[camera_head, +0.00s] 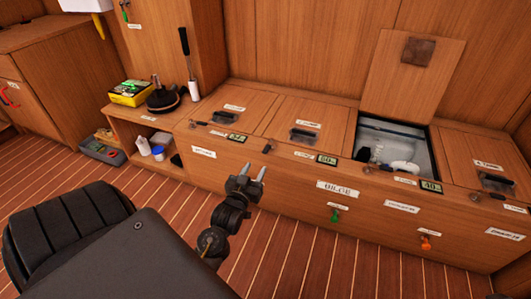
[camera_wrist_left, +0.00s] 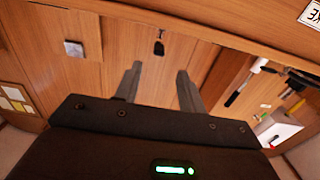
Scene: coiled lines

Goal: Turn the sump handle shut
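A green handle (camera_head: 335,217) sits on the front of the wooden locker below a label that seems to read BILGE (camera_head: 338,188). An orange handle (camera_head: 425,242) sits further right on the same front. I cannot read which label marks the sump. My left gripper (camera_head: 254,170) is open and empty, left of both handles in the head view, with its fingers pointing up. In the left wrist view its two fingers (camera_wrist_left: 158,70) stand apart with nothing between them, facing wood panels. My right gripper is not in view.
The locker top has several lids; one lid (camera_head: 413,75) stands raised over an open compartment (camera_head: 397,127) with white fittings. Small displays (camera_head: 326,159) line the front edge. A shelf (camera_head: 140,127) at left holds a yellow box (camera_head: 130,93). The striped floor (camera_head: 300,255) before the locker is clear.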

